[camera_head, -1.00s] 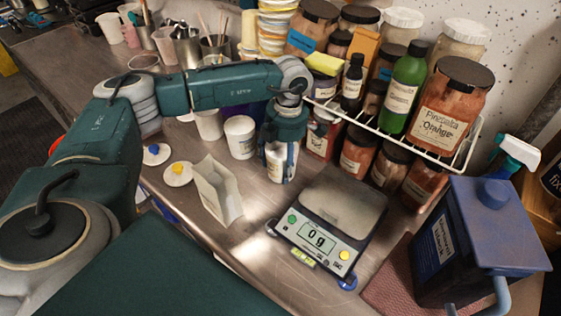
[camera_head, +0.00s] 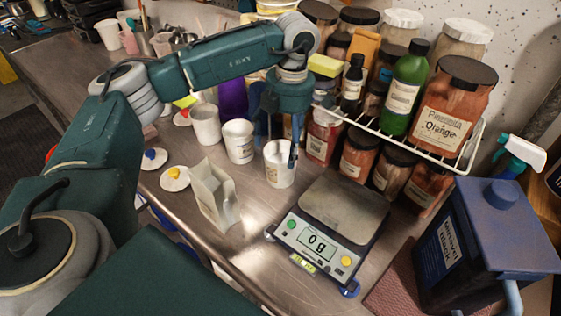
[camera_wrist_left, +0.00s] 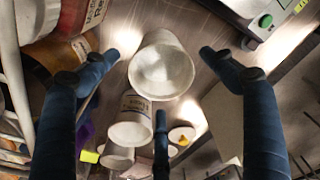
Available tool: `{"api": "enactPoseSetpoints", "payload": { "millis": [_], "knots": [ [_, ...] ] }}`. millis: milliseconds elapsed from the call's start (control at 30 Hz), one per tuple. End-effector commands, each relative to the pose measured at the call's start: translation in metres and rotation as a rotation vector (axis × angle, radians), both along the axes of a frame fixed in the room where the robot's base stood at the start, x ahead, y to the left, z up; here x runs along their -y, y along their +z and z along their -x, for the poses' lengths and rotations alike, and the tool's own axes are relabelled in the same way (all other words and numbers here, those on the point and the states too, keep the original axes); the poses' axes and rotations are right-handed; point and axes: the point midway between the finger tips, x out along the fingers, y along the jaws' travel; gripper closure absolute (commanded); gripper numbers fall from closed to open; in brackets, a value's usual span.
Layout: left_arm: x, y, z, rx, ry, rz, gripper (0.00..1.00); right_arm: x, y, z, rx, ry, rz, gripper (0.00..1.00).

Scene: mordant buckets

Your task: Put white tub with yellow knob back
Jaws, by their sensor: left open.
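A white tub (camera_head: 279,164) with an open top stands on the steel counter, left of the scale. My left gripper (camera_head: 281,140) is open just above it, one finger hanging in front of its rim; it is empty. In the wrist view the tub (camera_wrist_left: 163,72) shows between the spread fingers. Two more white tubs, one (camera_head: 238,141) and another (camera_head: 206,125), stand to its left. A white lid with a yellow knob (camera_head: 175,177) lies on the counter apart from the tubs. My right gripper is out of view.
Lids with a blue knob (camera_head: 153,157) and a red knob (camera_head: 182,118) lie nearby. An open carton (camera_head: 213,195) stands in front of the tubs. The scale (camera_head: 331,228) reads 0 g. A wire rack (camera_head: 425,146) with jars stands behind; a blue canister (camera_head: 480,245) is right.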

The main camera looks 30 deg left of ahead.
Motion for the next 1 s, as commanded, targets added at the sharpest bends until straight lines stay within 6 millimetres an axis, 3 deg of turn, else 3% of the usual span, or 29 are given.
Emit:
{"api": "enactPoseSetpoints", "payload": {
  "millis": [100, 300, 833, 1000],
  "knots": [
    [0.001, 0.018, -0.002, 0.003, 0.001, 0.000, 0.16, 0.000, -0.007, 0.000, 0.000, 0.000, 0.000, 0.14],
    [0.002, 0.034, -0.002, 0.000, 0.000, 0.000, 0.16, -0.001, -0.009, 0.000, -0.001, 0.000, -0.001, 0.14],
    [0.002, 0.035, -0.002, -0.001, 0.001, -0.001, 0.16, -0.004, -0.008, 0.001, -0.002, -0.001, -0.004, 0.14],
    [0.002, 0.056, -0.002, 0.000, 0.001, 0.000, 0.16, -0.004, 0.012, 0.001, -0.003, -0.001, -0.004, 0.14]
  ]
}}
